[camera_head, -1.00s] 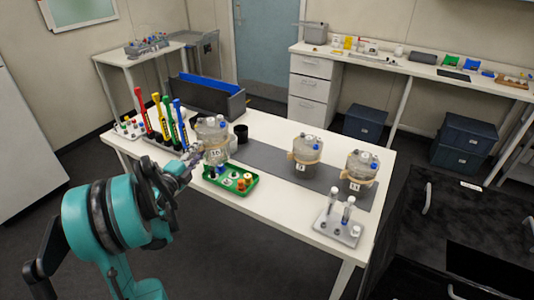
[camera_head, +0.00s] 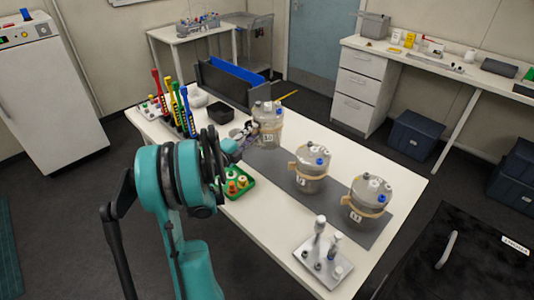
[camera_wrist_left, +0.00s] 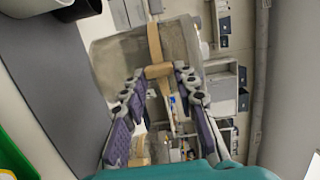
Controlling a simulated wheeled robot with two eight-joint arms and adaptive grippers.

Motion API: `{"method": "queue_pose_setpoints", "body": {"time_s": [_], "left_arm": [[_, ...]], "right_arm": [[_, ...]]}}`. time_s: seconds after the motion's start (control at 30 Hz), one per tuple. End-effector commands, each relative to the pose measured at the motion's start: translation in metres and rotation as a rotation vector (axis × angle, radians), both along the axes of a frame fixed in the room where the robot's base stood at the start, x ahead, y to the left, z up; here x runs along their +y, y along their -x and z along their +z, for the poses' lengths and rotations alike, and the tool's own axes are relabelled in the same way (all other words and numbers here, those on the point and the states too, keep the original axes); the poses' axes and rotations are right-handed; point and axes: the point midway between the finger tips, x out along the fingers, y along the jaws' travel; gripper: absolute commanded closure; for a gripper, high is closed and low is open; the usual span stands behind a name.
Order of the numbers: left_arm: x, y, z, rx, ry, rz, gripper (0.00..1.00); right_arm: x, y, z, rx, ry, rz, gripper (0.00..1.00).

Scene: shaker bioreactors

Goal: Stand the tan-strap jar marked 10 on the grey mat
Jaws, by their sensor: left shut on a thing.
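The jar marked 10 (camera_head: 268,122) is a grey, cloudy vessel with a tan strap and a pale lid with a blue cap. My left gripper (camera_head: 246,138) is shut on its strap from the left. In the left wrist view the jar (camera_wrist_left: 180,42) shows beyond the purple-padded fingers, with the strap between them. The grey mat (camera_head: 337,187) runs along the table, and the jar is at its far left end. I cannot tell whether the jar touches the mat. My right gripper is not in view.
Two similar strapped jars stand on the mat, one in the middle (camera_head: 312,172) and one at the right (camera_head: 369,205). A green tray (camera_head: 249,190) lies in front. A black cup (camera_head: 221,113), marker rack and dark bin (camera_head: 222,86) are at left.

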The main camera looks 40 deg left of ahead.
Motion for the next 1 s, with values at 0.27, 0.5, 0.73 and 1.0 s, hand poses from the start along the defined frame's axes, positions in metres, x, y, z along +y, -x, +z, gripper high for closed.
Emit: {"method": "queue_pose_setpoints", "body": {"time_s": [0.27,0.5,0.73,1.0], "left_arm": [[0.0,0.0,-0.041,-0.001,0.001,0.0,1.0],[0.0,0.0,-0.072,-0.001,0.001,0.001,1.0],[0.0,0.0,-0.076,0.0,0.0,0.001,1.0],[0.0,0.0,-0.078,0.0,0.0,0.001,0.51]], "right_arm": [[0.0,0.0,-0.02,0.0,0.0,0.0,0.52],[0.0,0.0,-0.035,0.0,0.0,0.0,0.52],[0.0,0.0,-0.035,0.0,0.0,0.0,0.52],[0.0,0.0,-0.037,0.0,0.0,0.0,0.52]]}}
